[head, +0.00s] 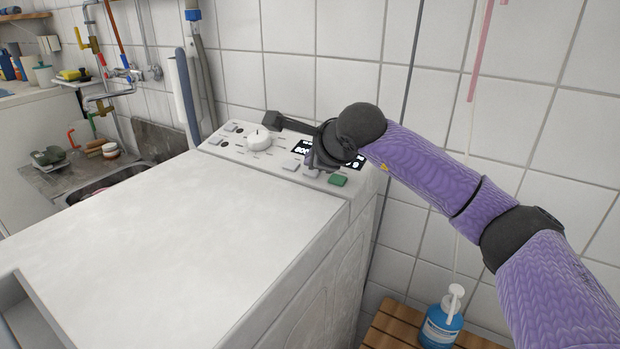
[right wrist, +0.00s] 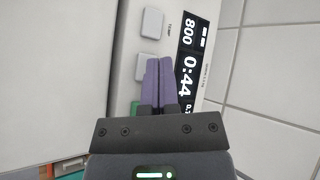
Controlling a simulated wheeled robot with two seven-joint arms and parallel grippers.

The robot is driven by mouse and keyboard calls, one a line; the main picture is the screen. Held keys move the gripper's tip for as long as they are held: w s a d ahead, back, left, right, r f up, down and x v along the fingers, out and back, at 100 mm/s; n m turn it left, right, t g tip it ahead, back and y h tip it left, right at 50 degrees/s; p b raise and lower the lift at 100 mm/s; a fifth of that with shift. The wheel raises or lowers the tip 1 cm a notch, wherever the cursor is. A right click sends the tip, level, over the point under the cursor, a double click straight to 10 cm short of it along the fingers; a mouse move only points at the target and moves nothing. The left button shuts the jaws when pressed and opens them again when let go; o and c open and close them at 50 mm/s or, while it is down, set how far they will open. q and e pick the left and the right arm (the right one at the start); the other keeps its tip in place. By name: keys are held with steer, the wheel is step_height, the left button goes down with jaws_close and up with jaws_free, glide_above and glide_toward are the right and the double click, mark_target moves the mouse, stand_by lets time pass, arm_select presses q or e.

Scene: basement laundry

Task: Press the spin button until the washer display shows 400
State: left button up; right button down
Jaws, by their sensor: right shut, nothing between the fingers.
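The washer (head: 180,235) has a sloped control panel at its back edge. Its black display (right wrist: 190,62) reads 800 and 0:44 in the right wrist view; in the head view my wrist hides part of it. A grey button (right wrist: 152,22) with a small label sits left of the display. A second grey button (right wrist: 144,68) lies beside my fingers, partly covered, with its label hidden. A green button (head: 338,180) is at the panel's right end. My right gripper (right wrist: 160,60) is shut and empty, its purple fingertips over the panel between that second button and the display. Contact cannot be told.
A white knob (head: 259,139) stands on the panel's left. The tiled wall rises close behind. A blue pump bottle (head: 441,325) stands on a slatted wooden surface at the lower right. Pipes and a sink are at the left. The washer top is clear.

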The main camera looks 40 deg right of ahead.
arm_select(q)
steer(key=shift+s+r, duration=0.15)
steer(key=shift+s, duration=0.25)
steer(key=shift+w, duration=0.2)
steer(key=shift+w, duration=0.3)
steer(key=shift+s, duration=0.5)
stand_by(0.3)
arm_select(e)
steer(key=shift+d+f, duration=0.1)
steer(key=shift+f, duration=0.3)
arm_select(q)
steer(key=shift+w+f, duration=0.3)
steer(key=shift+w, duration=0.15)
